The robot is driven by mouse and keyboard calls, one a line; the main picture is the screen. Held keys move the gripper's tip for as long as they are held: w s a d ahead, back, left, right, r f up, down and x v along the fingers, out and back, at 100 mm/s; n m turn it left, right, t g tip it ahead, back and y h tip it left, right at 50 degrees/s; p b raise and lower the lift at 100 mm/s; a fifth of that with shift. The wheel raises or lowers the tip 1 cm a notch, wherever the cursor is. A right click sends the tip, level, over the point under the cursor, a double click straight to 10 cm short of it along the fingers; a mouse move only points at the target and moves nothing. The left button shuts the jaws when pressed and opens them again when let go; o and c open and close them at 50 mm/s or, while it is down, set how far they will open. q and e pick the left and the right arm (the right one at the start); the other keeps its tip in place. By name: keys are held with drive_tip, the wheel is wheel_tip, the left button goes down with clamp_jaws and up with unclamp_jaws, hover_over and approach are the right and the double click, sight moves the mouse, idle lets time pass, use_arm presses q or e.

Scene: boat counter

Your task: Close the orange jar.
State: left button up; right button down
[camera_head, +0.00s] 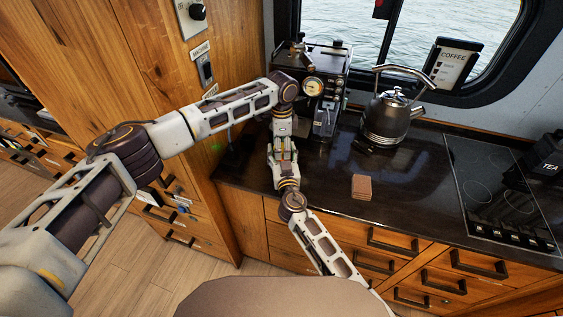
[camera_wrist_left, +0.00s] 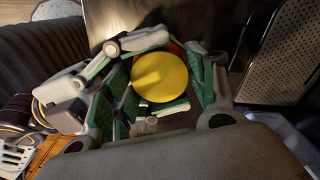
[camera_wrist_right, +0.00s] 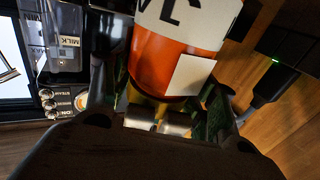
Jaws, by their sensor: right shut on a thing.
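The orange jar (camera_wrist_right: 175,62) has a white label with dark lettering and fills the top of the right wrist view. My right gripper (camera_wrist_right: 160,112) is shut on it. A round yellow lid (camera_wrist_left: 160,76) shows between the green-padded fingers of my left gripper (camera_wrist_left: 155,85), with a bit of orange rim behind it. I cannot tell whether those fingers press on the lid or how it sits on the jar. In the head view, my left gripper (camera_head: 281,142) and my right gripper (camera_head: 286,168) meet above the counter's left end and hide most of the jar.
A coffee machine (camera_head: 315,80) stands just behind the grippers. A kettle (camera_head: 388,118), a brown stack of coasters (camera_head: 362,187) and a hob (camera_head: 495,190) are to the right on the dark counter (camera_head: 415,185). A wooden wall (camera_head: 135,60) borders the left.

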use_arm(q)
drive_tip(key=shift+o, duration=1.1)
drive_tip(key=shift+r, duration=2.3)
drive_tip(key=shift+o, duration=0.2)
drive_tip(key=o, duration=0.5)
drive_tip(key=shift+r, duration=0.1)
drive_tip(key=shift+r, duration=5.85)
